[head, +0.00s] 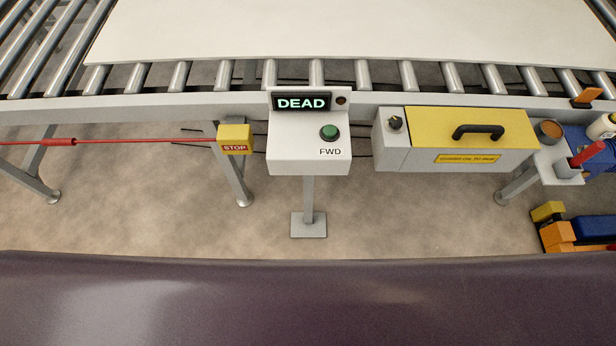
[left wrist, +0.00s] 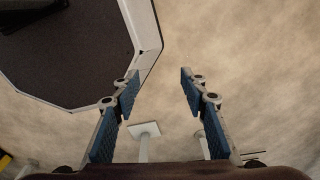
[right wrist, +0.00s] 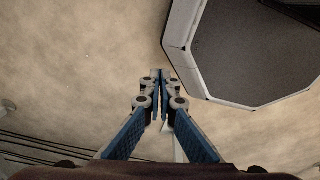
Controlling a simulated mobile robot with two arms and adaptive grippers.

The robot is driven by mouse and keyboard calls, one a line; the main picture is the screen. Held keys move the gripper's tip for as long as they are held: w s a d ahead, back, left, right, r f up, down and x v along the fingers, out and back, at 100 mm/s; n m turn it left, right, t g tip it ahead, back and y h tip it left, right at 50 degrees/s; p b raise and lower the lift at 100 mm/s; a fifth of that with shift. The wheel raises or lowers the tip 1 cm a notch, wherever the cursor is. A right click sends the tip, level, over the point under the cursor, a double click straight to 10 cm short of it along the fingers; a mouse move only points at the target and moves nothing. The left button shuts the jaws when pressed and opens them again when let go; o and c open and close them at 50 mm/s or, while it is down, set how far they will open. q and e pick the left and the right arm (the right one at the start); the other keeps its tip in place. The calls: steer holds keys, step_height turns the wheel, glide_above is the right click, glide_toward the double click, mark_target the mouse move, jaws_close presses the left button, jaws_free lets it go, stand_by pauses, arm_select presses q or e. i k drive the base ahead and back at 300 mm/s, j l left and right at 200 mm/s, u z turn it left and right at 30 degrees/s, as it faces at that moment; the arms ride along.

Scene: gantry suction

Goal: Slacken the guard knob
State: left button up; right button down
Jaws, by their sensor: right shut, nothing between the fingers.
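The guard knob (head: 395,122) is a small dark knob with a pale mark, on the grey left end of the yellow-topped guard box (head: 470,127) in the head view. The guard has a black handle and a yellow label whose text is hard to read. Neither gripper shows in the head view. My left gripper (left wrist: 160,82) is open and empty above the floor in the left wrist view. My right gripper (right wrist: 159,76) is shut with nothing in it in the right wrist view. Both are away from the knob.
A white control box (head: 308,155) with a DEAD display and green FWD button stands left of the guard. A yellow STOP box (head: 235,138) with a red pull cord (head: 110,141) is further left. The roller conveyor (head: 180,105) carries a large pale board (head: 350,35). Tools and bottles crowd the right.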

mark_target(395, 122)
steer(key=i+j+z, duration=0.1)
steer(key=z, duration=0.3)
steer(key=j+z, duration=0.2)
steer(key=z, duration=0.15)
steer(key=j+z, duration=0.2)
steer(key=z, duration=0.2)
steer(key=j+z, duration=0.2)
steer(key=z, duration=0.15)
steer(key=i, duration=0.05)
